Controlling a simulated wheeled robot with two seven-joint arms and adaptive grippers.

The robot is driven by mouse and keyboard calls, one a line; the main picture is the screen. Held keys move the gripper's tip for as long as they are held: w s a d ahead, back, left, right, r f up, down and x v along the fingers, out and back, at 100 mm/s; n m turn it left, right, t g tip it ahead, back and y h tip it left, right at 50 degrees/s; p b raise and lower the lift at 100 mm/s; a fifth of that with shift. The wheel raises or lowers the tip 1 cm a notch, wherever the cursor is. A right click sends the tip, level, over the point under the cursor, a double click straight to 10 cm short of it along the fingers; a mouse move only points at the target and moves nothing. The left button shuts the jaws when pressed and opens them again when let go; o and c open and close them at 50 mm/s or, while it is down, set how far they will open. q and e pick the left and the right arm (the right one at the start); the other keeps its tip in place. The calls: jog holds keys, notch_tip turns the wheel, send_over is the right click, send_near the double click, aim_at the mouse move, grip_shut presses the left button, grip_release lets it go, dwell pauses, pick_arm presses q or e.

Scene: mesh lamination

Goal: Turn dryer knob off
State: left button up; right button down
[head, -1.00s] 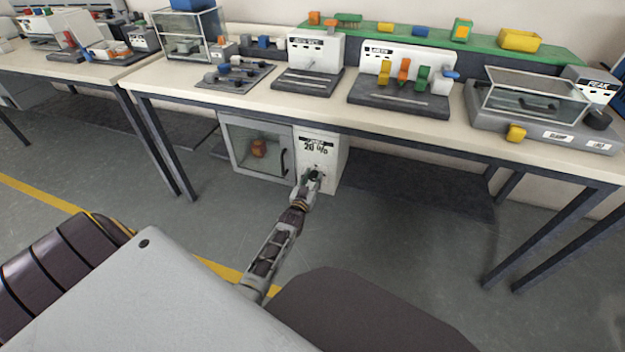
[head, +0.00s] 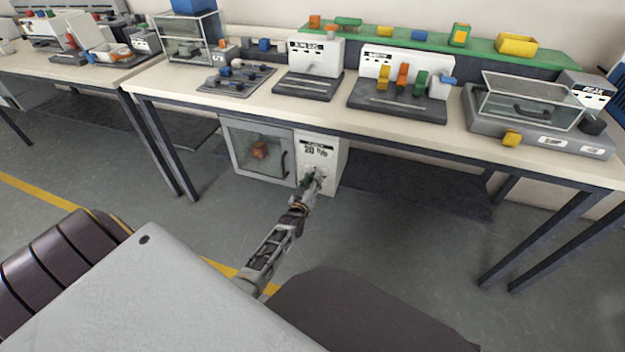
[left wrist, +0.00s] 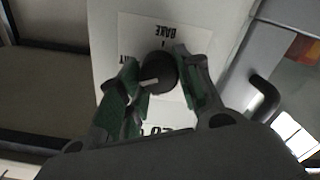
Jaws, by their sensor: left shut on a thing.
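The dark round knob (left wrist: 158,73), with a pale pointer mark, is on the panel. My left gripper (head: 314,180) is at the lower part of the panel. In the left wrist view, its green-padded fingers (left wrist: 157,82) are closed on both sides of the knob. In the head view the gripper mostly hides the knob. My right gripper is not in view.
The long table (head: 225,101) runs above the dryer, its front edge over my left gripper. A dark door handle (left wrist: 265,98) is close to the gripper in the left wrist view. The floor around the dryer is clear.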

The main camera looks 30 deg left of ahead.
pick_arm(q)
jog(key=n, duration=0.2)
jog(key=shift+a+n, duration=0.1)
jog(key=shift+n, duration=0.3)
jog(key=n, duration=0.3)
jog(key=shift+f+n, duration=0.1)
jog(key=shift+n, duration=1.1)
jog(key=n+b, duration=0.1)
jog(key=n, duration=0.3)
jog(key=shift+f+n, duration=0.1)
jog(key=shift+n, duration=0.2)
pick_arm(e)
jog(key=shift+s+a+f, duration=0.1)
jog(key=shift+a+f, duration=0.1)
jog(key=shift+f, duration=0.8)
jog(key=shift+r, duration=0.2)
pick_arm(q)
jog(key=o, duration=1)
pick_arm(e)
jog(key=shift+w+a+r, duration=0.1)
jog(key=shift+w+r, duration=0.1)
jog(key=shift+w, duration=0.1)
